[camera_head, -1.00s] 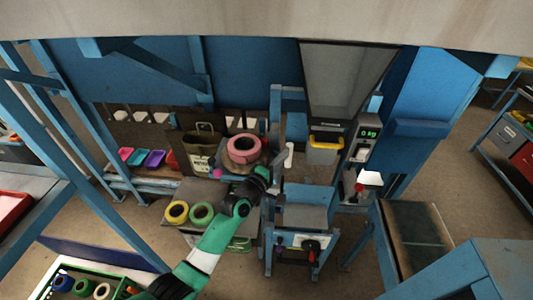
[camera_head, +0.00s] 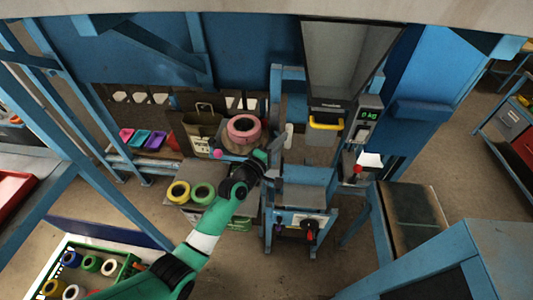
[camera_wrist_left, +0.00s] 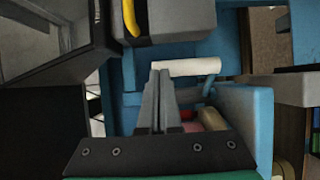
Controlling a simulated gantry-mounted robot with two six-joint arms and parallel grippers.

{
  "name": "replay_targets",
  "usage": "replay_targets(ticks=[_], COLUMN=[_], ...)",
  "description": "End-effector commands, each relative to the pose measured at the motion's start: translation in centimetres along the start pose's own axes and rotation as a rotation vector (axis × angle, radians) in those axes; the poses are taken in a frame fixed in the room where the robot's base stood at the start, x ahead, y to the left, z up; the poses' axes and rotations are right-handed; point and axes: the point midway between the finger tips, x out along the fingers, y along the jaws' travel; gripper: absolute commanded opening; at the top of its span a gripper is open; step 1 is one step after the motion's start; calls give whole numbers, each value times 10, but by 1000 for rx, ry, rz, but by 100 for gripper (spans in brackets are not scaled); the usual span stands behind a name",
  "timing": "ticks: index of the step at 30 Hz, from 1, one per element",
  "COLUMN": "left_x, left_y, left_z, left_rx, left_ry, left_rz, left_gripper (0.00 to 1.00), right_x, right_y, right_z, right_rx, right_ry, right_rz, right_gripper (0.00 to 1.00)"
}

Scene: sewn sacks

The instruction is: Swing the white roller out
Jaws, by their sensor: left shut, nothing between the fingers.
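The white roller (camera_head: 289,135) is a short pale cylinder on the blue machine frame, near its upper middle in the head view. In the left wrist view the roller (camera_wrist_left: 187,67) lies crosswise, level, just beyond my fingers. My left gripper (camera_head: 274,152) is shut and empty, just left of and below the roller in the head view. In the wrist view its fingertips (camera_wrist_left: 159,74) are together at the roller's left end and overlap it slightly. I cannot tell whether they touch it. My right gripper is not in view.
A pink roll (camera_head: 243,129) stands left of my gripper. Yellow (camera_head: 178,191) and green (camera_head: 203,193) rolls lie below it. A yellow-handled bin (camera_head: 326,124) and a scale display (camera_head: 370,114) are right of the roller. A blue frame post (camera_head: 276,105) stands close beside my gripper.

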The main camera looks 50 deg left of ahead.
Motion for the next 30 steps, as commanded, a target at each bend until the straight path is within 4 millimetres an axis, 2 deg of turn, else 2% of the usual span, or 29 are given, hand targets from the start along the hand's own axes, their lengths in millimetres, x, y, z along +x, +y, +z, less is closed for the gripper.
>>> replay_targets(ticks=[2,9,11,18,30], left_x=[-11,-70,-80,-94,-96], left_y=[3,10,7,2,0], left_z=[3,41,48,56,57], left_rx=[-1,1,3,2,-1], left_ry=[-9,-13,-12,-10,-10], left_rz=[-2,-6,-3,-1,0], left_gripper=[0,0,0,0,0], right_x=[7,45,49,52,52], right_y=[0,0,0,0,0], right_z=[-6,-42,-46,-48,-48], right_rx=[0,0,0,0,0], right_ry=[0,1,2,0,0], right_rz=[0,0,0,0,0], right_gripper=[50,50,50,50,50])
